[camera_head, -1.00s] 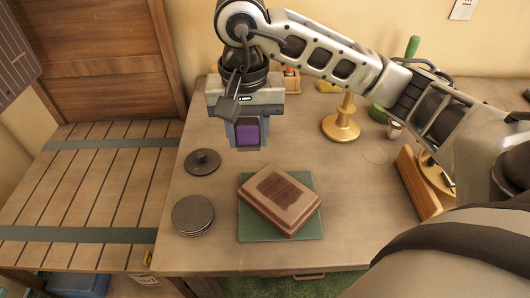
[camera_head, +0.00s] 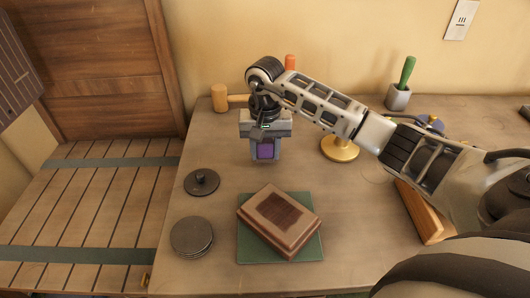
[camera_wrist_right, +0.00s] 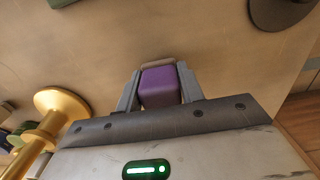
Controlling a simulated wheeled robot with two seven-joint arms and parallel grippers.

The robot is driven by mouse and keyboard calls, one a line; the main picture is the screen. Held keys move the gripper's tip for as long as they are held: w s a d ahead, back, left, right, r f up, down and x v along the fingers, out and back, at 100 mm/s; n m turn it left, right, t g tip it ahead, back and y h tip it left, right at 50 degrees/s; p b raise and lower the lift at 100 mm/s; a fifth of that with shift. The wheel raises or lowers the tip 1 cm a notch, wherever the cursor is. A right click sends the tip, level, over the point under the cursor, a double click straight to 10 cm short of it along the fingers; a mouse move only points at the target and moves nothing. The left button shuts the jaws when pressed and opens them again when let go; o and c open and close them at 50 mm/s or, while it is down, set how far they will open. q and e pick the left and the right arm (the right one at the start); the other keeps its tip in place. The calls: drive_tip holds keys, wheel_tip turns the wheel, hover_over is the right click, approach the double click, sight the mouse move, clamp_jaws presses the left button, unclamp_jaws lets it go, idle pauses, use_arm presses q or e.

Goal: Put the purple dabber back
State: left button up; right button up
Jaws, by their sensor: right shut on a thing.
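The purple dabber (camera_head: 265,151), a purple block, is between the fingers of my right gripper (camera_head: 265,156). My right gripper is shut on it and points down over the back part of the table. In the right wrist view the dabber (camera_wrist_right: 160,87) sits between the two grey fingers, with a tan strip at its far end. I cannot tell how high it is above the table. My left gripper is not in view.
A brown wooden block (camera_head: 280,217) lies on a green mat (camera_head: 246,247). Dark discs (camera_head: 191,237) and a knobbed disc (camera_head: 202,182) are left. Table between block and gripper is clear.

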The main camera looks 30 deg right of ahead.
sight(265, 142)
drive_tip(key=shift+f, duration=0.7)
drive_tip(key=shift+f, duration=0.25)
drive_tip(key=o, duration=0.9)
drive_tip(key=shift+r, duration=0.1)
wheel_tip(265, 142, up, 12)
drive_tip(key=shift+r, duration=0.2)
drive_tip(key=shift+f, duration=0.1)
